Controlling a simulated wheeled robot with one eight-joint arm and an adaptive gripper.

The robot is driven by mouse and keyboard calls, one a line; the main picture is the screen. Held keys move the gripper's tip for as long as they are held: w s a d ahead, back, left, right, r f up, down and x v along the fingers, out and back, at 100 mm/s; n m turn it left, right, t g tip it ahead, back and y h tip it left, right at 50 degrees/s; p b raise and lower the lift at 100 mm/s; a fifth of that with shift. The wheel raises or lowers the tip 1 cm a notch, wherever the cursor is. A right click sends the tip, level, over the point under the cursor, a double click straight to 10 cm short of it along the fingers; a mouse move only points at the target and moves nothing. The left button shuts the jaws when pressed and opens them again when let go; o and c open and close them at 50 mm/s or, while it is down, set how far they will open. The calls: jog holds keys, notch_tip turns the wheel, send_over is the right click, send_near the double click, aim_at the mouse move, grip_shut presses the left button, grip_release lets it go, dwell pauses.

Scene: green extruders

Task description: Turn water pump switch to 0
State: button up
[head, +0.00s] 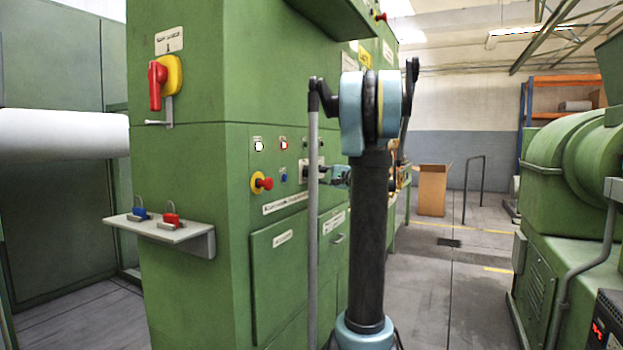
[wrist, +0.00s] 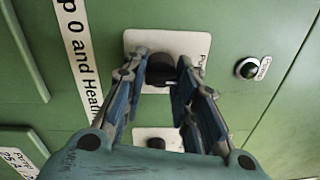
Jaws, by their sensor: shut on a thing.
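The water pump switch looks to be the round black knob (wrist: 160,72) on a white plate (wrist: 192,42) in the wrist view. The plate's label shows only its first letters, and I cannot read the knob's position. My gripper (wrist: 161,66) has its two blue fingers on either side of the knob, shut on it. In the head view my gripper (head: 337,174) is at the front panel of the green cabinet (head: 190,200); there the knob is hidden by the fingers.
A second dark knob (wrist: 156,142) sits below, partly behind my gripper. A round button (wrist: 248,68) is to the right. In the head view, a red emergency button (head: 262,183), a red-yellow main switch (head: 160,82) and a shelf with padlocks (head: 185,232) are nearby.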

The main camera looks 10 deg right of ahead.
jog(key=shift+f, duration=0.1)
jog(key=o, duration=1)
jog(key=shift+o, duration=0.2)
jog(key=v, duration=1.1)
jog(key=shift+s+d, duration=0.15)
jog(key=shift+d, duration=0.25)
